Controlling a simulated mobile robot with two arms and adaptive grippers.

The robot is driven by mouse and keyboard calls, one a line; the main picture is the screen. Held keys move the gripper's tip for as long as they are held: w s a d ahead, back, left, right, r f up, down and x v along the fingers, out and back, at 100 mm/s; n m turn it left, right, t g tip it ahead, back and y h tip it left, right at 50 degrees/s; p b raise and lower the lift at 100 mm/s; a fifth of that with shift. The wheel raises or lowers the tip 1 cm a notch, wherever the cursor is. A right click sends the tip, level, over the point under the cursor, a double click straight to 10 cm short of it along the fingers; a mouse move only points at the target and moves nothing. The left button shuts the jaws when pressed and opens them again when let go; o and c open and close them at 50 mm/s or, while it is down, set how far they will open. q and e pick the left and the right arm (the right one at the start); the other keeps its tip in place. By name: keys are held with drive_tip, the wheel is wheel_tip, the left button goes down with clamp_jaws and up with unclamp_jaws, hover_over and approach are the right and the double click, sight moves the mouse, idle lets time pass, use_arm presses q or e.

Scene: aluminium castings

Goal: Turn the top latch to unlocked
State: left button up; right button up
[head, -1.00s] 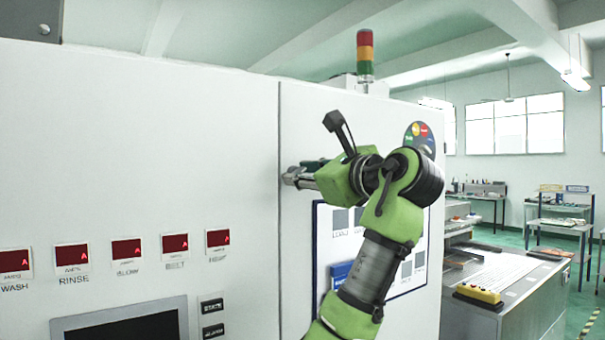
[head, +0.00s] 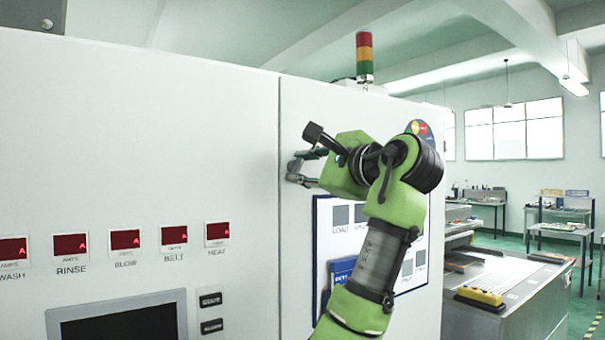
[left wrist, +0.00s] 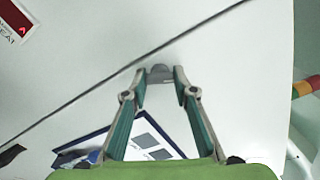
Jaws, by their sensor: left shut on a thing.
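The top latch (left wrist: 160,72) is a small grey piece on the white cabinet door, close to the door seam. In the left wrist view it sits between the fingertips of my left gripper (left wrist: 160,80), which is shut on it. In the head view my left gripper (head: 292,170) is at the door just right of the seam, one finger above the other. The latch is mostly hidden there by the fingers, and I cannot read its lock position. My right gripper is not in view.
The white door (head: 300,110) carries a blue-framed panel (head: 318,270) below the gripper. Left of the seam are red displays (head: 125,239) and a dark screen (head: 125,322). A signal light (head: 365,58) stands on top. A metal bench (head: 530,285) is at right.

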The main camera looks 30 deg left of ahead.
use_arm(q)
drive_tip(key=n+b, duration=0.1)
drive_tip(key=n, duration=0.3)
drive_tip(key=shift+n, duration=0.4)
idle(0.4)
drive_tip(key=o, duration=1.1)
drive_tip(key=v, duration=1.2)
drive_tip(key=shift+f, duration=0.15)
